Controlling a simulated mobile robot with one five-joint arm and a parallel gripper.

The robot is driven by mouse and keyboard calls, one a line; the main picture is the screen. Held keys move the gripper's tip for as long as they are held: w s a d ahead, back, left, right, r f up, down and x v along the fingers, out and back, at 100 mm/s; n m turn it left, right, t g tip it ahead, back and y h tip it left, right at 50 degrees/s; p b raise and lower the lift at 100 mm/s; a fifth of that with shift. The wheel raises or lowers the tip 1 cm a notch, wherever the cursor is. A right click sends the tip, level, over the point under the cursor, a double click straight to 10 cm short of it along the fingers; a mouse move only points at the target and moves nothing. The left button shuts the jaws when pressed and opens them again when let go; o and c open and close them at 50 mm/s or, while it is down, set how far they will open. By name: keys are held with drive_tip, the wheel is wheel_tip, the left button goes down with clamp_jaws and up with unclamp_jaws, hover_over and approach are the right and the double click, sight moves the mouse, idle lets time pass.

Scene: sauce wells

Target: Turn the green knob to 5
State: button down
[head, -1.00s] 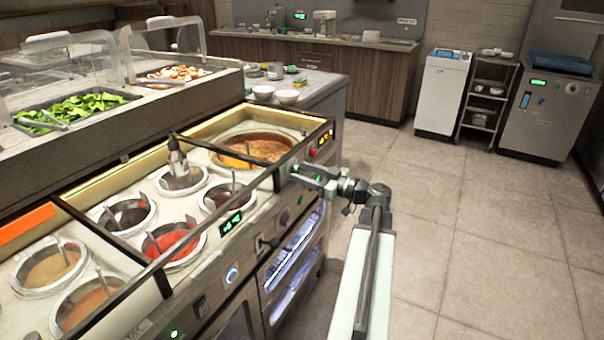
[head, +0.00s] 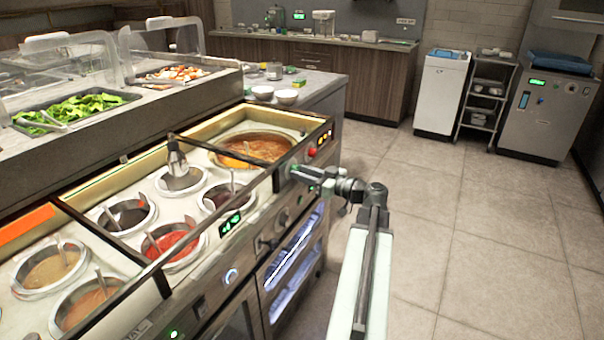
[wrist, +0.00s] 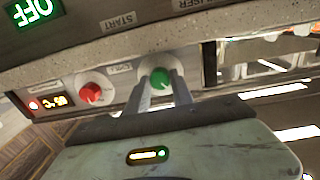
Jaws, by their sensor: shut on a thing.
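The green knob (wrist: 160,78) sits on a pale round base on the sauce station's front panel in the wrist view. My gripper (wrist: 161,90) has one finger on each side of the knob and is shut on it. Any pointer or numbers around the knob are too small or hidden to read. In the head view my gripper (head: 300,173) reaches the panel from the right, and its fingers hide the green knob there.
A red knob (wrist: 90,93) and a small lit display (wrist: 50,103) are beside the green knob. Sauce wells, including a red one (head: 170,243), lie behind the front rail. The floor (head: 470,230) to the right is clear.

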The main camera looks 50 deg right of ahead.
drive_tip(key=m, duration=1.1)
drive_tip(key=m+y+p, duration=0.1)
drive_tip(key=m, duration=0.9)
drive_tip(key=shift+d+m+g, duration=0.1)
drive_tip(key=shift+m+g, duration=0.2)
drive_tip(key=shift+m, duration=0.1)
idle(0.3)
drive_tip(key=c, duration=1.1)
unclamp_jaws()
drive_tip(key=shift+r, duration=0.1)
